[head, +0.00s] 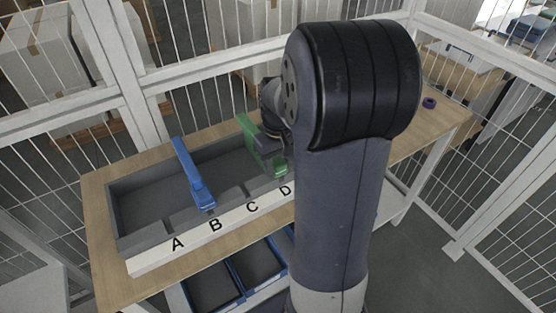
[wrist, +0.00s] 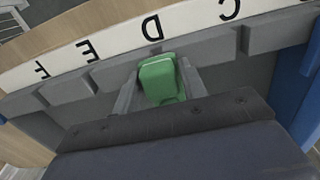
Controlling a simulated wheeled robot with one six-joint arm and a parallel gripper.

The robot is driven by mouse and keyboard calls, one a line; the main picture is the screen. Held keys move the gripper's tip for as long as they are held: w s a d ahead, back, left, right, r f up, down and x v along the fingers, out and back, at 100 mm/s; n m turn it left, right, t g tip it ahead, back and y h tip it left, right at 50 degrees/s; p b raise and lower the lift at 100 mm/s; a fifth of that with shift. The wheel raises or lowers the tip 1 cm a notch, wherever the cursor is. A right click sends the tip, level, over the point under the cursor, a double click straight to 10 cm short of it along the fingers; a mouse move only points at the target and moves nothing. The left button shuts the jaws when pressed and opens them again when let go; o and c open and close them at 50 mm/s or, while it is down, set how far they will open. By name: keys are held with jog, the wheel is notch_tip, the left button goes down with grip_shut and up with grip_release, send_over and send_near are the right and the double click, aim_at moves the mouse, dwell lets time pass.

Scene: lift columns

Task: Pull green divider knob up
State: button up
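The green divider (head: 247,128) stands across the grey tray near the letter D in the head view, partly hidden by my arm. Its green knob (wrist: 160,78) shows in the middle of the wrist view, by the upside-down D. My gripper (wrist: 160,82) has one grey finger on each side of the knob. Both fingers look flush against it, so the gripper appears shut on the knob. In the head view my gripper (head: 272,150) is mostly hidden behind my arm.
The grey tray (head: 113,215) sits on a wooden table (head: 97,205), with a lettered white strip (head: 150,258) along its front. A blue divider (head: 190,172) stands near B. Blue bins (head: 213,287) are below. A purple ring (head: 429,103) lies at the right. White mesh fencing surrounds the table.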

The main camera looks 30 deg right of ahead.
jog(key=shift+c, duration=1.4)
jog(key=shift+r, duration=0.1)
